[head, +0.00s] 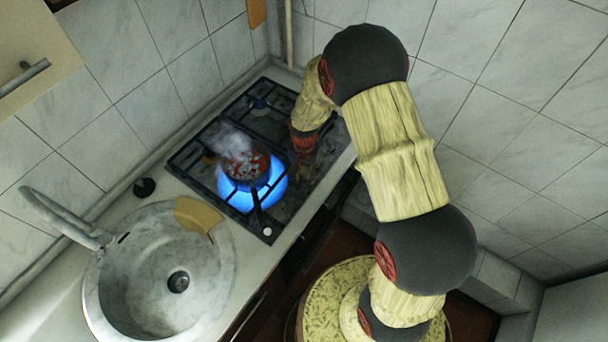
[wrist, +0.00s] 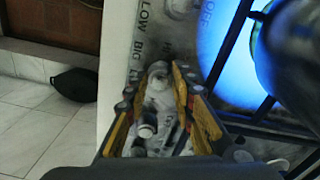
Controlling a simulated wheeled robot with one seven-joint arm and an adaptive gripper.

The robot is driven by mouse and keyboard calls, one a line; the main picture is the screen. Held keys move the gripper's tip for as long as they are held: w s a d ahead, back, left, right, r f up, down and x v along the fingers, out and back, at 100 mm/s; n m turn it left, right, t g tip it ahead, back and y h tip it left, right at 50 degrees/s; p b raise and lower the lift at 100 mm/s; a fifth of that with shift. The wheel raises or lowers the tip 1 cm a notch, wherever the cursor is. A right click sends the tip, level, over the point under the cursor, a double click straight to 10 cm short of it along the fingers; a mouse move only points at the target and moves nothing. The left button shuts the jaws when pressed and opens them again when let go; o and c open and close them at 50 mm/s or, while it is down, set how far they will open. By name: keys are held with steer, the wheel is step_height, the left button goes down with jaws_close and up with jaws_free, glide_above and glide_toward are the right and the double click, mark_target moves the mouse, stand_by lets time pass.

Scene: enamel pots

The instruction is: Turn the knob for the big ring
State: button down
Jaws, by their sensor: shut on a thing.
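In the wrist view my gripper (wrist: 154,92) has its yellow-sided fingers closed around a pale knob (wrist: 157,72) on the hob's control strip. The strip (wrist: 146,32) carries printed words, among them LOW, BIG and OFF. In the head view my arm reaches over the right side of the hob (head: 183,160), and the knob is hidden there. A ring with a wide blue flame (head: 236,197) burns under a small red patterned pot (head: 246,167). Steam or smoke rises from the pot. The blue glow (wrist: 228,35) also shows at the wrist view's right.
A round sink (head: 130,290) with a tap is left of the hob, with a tan piece (head: 197,215) on its rim. Black grates cover the hob. A dark pan (wrist: 75,84) is on the tiled floor in the wrist view. Tiled walls stand close behind.

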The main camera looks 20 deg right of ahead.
steer(key=m, duration=1.2)
steer(key=shift+m, duration=0.3)
stand_by(0.4)
steer(key=c, duration=1.5)
jaws_free()
steer(key=shift+r, duration=0.1)
step_height(320, 180, up, 12)
steer(key=shift+f, duration=0.1)
